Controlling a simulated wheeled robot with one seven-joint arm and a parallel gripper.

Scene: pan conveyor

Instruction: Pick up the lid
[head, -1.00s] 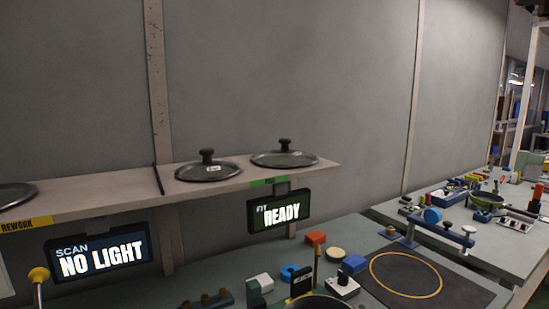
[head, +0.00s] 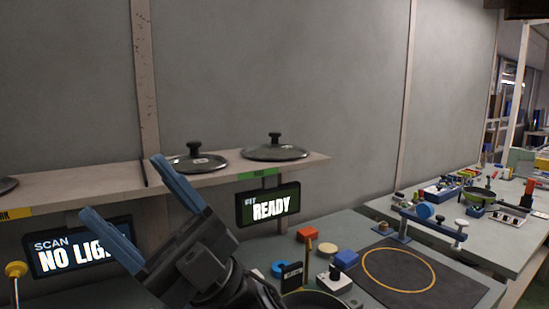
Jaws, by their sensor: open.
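Two glass lids with dark knobs lie on the shelf. The left lid (head: 199,163) is partly behind a finger of my gripper in the picture. The right lid (head: 275,153) lies near the shelf's right end, above the green tag. My gripper (head: 132,188) has blue fingers spread apart with nothing between them. It is in front of the shelf, low and to the left of both lids, and its fingers point up and left. A sliver of another lid (head: 7,185) shows at the left edge.
The shelf (head: 90,187) runs along the grey wall. Below it hang a "READY" sign (head: 268,205) and a "NO LIGHT" sign (head: 60,259), partly covered by my gripper. The bench holds blocks, a pan (head: 315,300) and a dark mat (head: 445,287) with a yellow ring.

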